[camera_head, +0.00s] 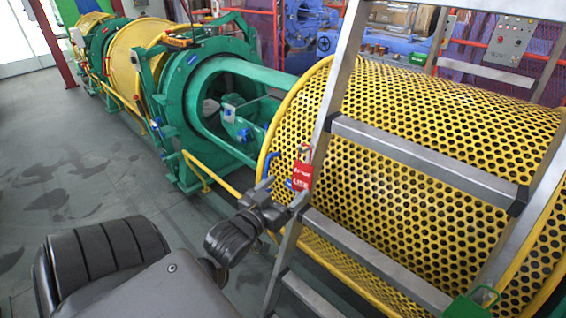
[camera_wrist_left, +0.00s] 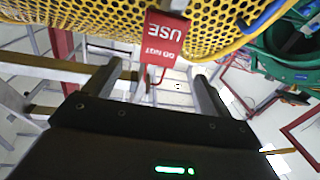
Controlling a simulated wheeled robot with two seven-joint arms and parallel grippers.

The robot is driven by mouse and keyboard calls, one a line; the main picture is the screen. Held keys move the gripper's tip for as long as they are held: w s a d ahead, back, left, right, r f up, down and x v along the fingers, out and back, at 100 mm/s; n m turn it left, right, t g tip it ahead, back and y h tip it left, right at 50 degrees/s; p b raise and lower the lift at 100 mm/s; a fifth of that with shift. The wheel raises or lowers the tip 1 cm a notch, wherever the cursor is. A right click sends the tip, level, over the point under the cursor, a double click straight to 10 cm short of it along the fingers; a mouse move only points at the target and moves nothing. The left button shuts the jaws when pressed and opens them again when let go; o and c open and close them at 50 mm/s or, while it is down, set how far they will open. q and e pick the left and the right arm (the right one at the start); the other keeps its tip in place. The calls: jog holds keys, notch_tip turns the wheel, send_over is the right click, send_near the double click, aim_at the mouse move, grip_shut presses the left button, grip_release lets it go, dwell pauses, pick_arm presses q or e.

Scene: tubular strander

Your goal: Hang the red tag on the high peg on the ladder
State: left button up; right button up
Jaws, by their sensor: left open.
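In the left wrist view, the red tag (camera_wrist_left: 165,38) appears upside down and reads "DO NOT USE". My left gripper (camera_head: 283,200) is just below and left of the tag. The peg behind the tag's loop is not clearly visible. My right gripper is not in view.
A yellow perforated guard drum (camera_head: 430,130) stands close behind the ladder. Green strander frames (camera_head: 200,100) extend to the back left. A green padlock-shaped item (camera_head: 470,304) is on the ladder at lower right. Grey floor (camera_head: 60,150) is open on the left.

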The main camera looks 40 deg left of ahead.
aim_at(302, 172)
pick_arm(q)
jog(key=w, duration=0.3)
jog(key=w+a+p, duration=0.1)
jog(key=w, duration=0.5)
jog(key=shift+w+a+p, duration=0.2)
jog(key=shift+a+p, duration=0.05)
jog(key=shift+p, duration=0.15)
jog(key=shift+w+f, duration=0.1)
jog(key=shift+w, duration=0.55)
jog(key=shift+c, duration=0.3)
jog(key=c, duration=1)
jog(key=shift+r+p, duration=1.35)
jog(key=shift+p, duration=0.2)
jog(key=shift+s, duration=0.15)
